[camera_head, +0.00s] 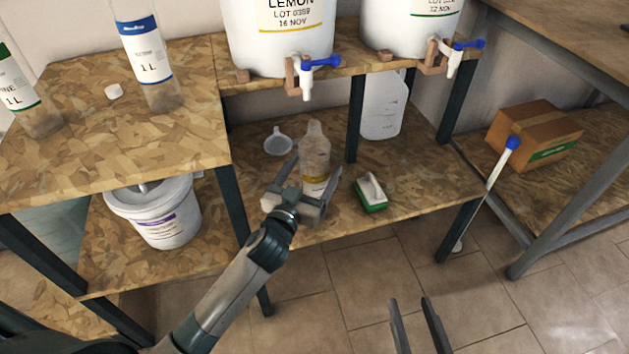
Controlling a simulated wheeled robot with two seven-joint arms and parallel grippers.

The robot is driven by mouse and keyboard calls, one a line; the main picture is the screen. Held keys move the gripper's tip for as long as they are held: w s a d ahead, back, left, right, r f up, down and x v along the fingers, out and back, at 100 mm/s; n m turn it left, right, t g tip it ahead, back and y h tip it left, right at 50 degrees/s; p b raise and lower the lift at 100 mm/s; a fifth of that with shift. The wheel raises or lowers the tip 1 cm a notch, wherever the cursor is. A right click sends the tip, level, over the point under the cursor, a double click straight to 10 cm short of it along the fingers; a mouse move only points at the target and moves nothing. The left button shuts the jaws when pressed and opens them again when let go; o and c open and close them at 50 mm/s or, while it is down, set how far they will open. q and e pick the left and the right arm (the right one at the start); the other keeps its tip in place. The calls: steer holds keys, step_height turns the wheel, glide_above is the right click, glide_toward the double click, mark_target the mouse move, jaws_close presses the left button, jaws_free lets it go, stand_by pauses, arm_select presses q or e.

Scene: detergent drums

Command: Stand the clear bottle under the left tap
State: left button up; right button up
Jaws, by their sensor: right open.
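The clear bottle (315,150), with a yellow-and-white label, stands roughly upright on the lower shelf, near its front edge. In the picture it is below the left tap (305,77), which has a blue handle and sits on the lemon drum (280,42). My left gripper (318,163) reaches in with one finger on each side of the bottle. I cannot tell whether the fingers press on it. My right gripper (410,300) is at the bottom edge of the view, empty, its two fingers apart, over the floor.
On the lower shelf (270,222) are a funnel (278,143), a green-and-white brush (371,193) and a translucent jug (383,110). The second tap (454,60) is at the right. A white bucket (160,215) stands at the left, a cardboard box (535,138) at the right.

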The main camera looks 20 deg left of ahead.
mark_target(323, 146)
arm_select(q)
steer(key=w, duration=0.4)
steer(key=shift+w+d+f+b, duration=0.1)
steer(key=shift+d+f+b, duration=0.15)
steer(key=shift+d+b, duration=0.05)
arm_select(e)
steer(key=r, duration=0.1)
steer(key=r+t, duration=0.1)
steer(key=shift+a+r+y, duration=0.3)
arm_select(q)
steer(key=shift+c, duration=0.6)
steer(key=c, duration=1.1)
steer(key=shift+r, duration=0.15)
steer(key=d+r+p, duration=0.3)
steer(key=d+r, duration=0.7)
steer(key=d, duration=0.1)
steer(key=shift+s+d+r, duration=0.35)
steer(key=shift+r, duration=0.05)
arm_select(e)
steer(key=s+d+f+g+h, duration=0.2)
steer(key=f+g, duration=0.4)
steer(key=f, duration=0.4)
steer(key=shift+s+d, duration=0.65)
steer(key=shift+s, duration=0.1)
